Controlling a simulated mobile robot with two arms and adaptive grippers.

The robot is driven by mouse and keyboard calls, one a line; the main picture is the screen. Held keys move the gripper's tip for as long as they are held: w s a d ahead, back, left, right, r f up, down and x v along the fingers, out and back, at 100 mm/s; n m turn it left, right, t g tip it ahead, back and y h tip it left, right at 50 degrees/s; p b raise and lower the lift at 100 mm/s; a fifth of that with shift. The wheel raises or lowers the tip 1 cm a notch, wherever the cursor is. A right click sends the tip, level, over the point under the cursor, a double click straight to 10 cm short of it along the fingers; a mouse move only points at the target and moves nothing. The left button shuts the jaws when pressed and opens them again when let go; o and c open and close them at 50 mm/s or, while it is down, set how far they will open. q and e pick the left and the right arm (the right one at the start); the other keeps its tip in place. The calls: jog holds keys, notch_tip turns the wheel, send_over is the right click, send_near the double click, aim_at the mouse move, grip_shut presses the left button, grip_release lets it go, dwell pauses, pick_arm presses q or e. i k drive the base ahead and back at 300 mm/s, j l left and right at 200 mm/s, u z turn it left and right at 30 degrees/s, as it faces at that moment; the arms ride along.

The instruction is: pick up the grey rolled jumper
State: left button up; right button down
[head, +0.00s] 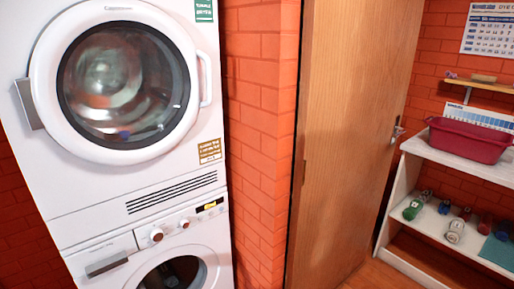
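I cannot make out a grey rolled jumper in the head view. The upper machine's round door (122,84) is shut, and behind its glass I see only blurred grey, green and reddish shapes. The lower machine's round door (181,274) is cut off by the bottom edge, and its inside is dark. Neither of my grippers is in view.
A wooden door (350,140) stands right of an orange brick wall corner (262,130). At the right, a white shelf unit (455,164) bears a dark red tub (468,139). Its lower shelf holds several small items, including a green one (413,210), and a teal mat (499,252).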

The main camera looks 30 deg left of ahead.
aim_at(171, 278)
jog(key=j+u, duration=0.35)
jog(key=k+j+u, duration=0.1)
jog(key=j+u, duration=0.95)
jog(key=j, duration=0.3)
jog(key=j+u, duration=0.4)
jog(key=j, duration=0.25)
jog(key=j+z, duration=0.4)
jog(key=k+j+z, duration=0.1)
jog(key=j+z, duration=0.45)
jog(key=z, duration=0.2)
jog(key=k+j+z, duration=0.1)
jog(key=z, duration=0.25)
jog(key=i+l+u, duration=0.15)
jog(key=u, duration=0.3)
jog(key=l+u, duration=0.3)
jog(key=u, duration=0.2)
jog(key=i+l+u, duration=0.25)
jog(key=l, duration=0.95)
jog(key=l+u, duration=0.25)
jog(key=l, duration=0.95)
jog(key=l+u, duration=0.3)
jog(key=k+l+u, duration=0.35)
jog(key=l+u, duration=0.2)
jog(key=u, duration=0.15)
jog(key=k+l+u, duration=0.15)
jog(key=l+u, duration=0.15)
jog(key=u, duration=0.2)
